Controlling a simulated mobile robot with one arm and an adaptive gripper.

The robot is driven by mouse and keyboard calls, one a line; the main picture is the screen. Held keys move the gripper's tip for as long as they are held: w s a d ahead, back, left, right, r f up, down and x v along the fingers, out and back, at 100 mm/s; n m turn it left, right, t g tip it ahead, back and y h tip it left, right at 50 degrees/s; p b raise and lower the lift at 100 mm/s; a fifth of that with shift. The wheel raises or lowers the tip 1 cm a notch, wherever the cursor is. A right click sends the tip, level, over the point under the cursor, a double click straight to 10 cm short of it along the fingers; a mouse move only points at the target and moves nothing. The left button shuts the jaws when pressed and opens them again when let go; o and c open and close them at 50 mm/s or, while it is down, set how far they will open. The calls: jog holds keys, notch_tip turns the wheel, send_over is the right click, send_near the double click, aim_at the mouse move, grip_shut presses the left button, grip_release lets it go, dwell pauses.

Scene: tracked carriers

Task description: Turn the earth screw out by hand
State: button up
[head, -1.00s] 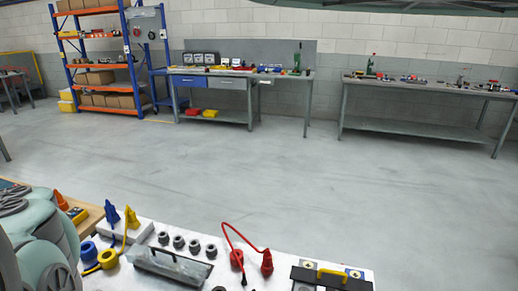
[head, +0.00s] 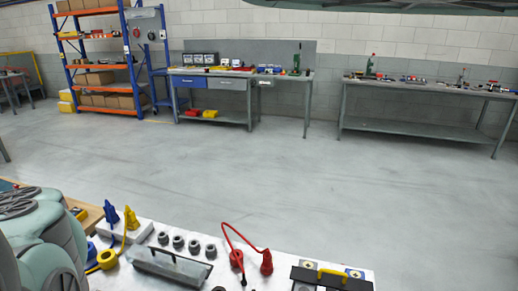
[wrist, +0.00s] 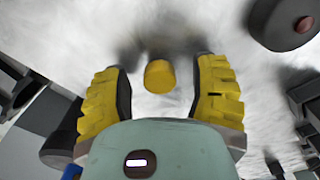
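In the wrist view, my gripper (wrist: 161,68) is open, with one yellow-padded finger on each side of a short yellow round knob (wrist: 160,76). A gap shows between the knob and each finger. No label marks the knob, so I cannot tell for sure that it is the earth screw. In the head view, a yellow ring-shaped terminal (head: 107,259) with a yellow lead sits at the left of the white panel (head: 225,245). A yellow plug (head: 132,218) stands behind it. My gripper is not visible in the head view.
A blue plug (head: 112,216), several dark round posts (head: 178,242), a grey handled cover (head: 170,265) and a red lead (head: 230,232) stand on the panel. A black plate with a yellow handle (head: 331,271) lies at right. A dark red-centred round part (wrist: 290,22) is at the wrist view's upper right.

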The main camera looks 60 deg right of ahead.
jog(key=m, duration=0.4)
jog(key=shift+s+a, duration=0.1)
jog(key=m, duration=0.3)
jog(key=shift+m, duration=0.4)
jog(key=m, duration=0.8)
jog(key=shift+m, duration=0.3)
jog(key=m, duration=0.3)
jog(key=m+p, duration=0.1)
jog(key=m, duration=0.3)
jog(key=shift+r, duration=0.1)
jog(key=m, duration=0.5)
jog(key=shift+m, duration=0.4)
